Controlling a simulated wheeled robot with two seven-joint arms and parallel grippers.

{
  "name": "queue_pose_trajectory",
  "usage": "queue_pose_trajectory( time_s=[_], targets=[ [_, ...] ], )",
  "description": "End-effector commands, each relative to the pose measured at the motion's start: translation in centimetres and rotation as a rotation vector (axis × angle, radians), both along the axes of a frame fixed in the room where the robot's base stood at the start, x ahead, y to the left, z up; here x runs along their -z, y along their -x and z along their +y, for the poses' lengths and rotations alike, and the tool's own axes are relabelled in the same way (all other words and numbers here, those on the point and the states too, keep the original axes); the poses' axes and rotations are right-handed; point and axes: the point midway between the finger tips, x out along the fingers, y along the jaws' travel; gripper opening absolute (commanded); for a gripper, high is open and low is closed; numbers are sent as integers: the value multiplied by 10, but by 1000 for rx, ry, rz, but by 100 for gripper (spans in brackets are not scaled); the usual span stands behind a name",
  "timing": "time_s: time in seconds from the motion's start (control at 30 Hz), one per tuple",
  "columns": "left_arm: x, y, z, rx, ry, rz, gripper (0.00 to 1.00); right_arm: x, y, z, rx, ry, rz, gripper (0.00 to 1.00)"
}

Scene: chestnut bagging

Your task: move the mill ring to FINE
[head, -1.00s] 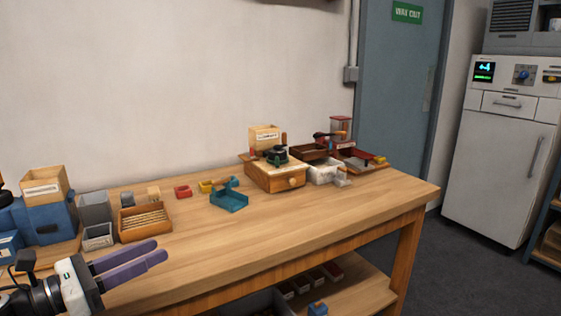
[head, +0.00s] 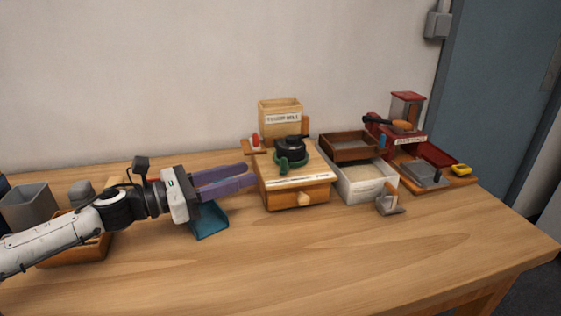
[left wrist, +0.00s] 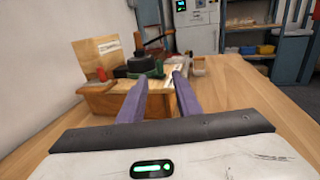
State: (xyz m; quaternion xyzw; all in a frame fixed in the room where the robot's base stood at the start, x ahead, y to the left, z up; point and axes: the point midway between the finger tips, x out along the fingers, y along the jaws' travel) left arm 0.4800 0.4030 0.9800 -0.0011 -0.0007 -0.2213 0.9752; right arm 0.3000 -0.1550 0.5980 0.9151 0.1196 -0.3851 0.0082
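The wooden mill (head: 282,192) stands on the table in the middle of the head view, with a hopper box (head: 281,121) at its back and a drawer knob at its front. On its top sits a green ring (head: 292,163) with a handle, around the base of a black round part (head: 290,146). The mill also shows ahead in the left wrist view (left wrist: 105,101). My left gripper (head: 253,176) points at the mill from the left, fingers apart and empty. It also shows in the left wrist view (left wrist: 160,82). The scale lettering is too small to read. My right gripper is not in view.
A red machine (head: 407,112) stands farther right. The front table area is clear.

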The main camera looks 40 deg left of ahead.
Motion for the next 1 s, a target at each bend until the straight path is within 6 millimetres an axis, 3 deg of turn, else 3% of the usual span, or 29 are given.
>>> queue_pose_trajectory(
  time_s=[0.17, 0.4, 0.7, 1.0],
  targets=[
    [1, -28, -13, 2, -5, -3, 31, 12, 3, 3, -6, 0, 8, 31],
    [0, -54, -25, 0, -5, -5, 31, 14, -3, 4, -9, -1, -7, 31],
    [0, -71, -34, 0, -2, -2, 31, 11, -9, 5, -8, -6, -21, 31],
    [0, -75, -35, -2, -4, 1, 31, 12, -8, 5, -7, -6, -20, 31]
  ],
)
